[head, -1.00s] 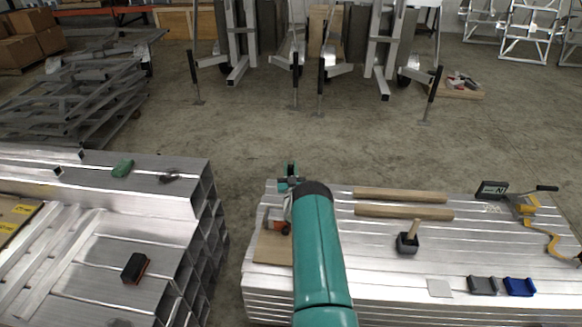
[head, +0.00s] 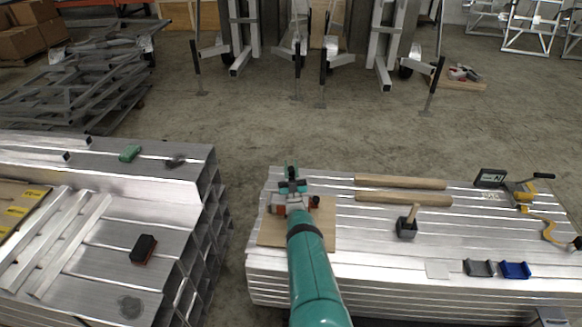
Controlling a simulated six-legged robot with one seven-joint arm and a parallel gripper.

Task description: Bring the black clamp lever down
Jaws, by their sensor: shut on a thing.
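A wooden board (head: 270,235) lies on the left end of the right-hand aluminium stack. A small clamp with reddish-orange parts (head: 278,210) sits on this board, mostly covered by my wrist. A small dark red and black part (head: 315,202) shows just right of my wrist. My gripper (head: 292,189) is over the clamp at the far end of my teal arm. It is shut on the black clamp lever; the fingers and the lever's exact angle are largely hidden by the wrist.
Two wooden bars (head: 400,190), a black-headed mallet (head: 407,227), grey (head: 480,268) and blue (head: 515,270) blocks and a yellow-handled tool (head: 525,195) lie right on the stack. A gap separates the left stack (head: 190,170), which holds a black brush (head: 143,249).

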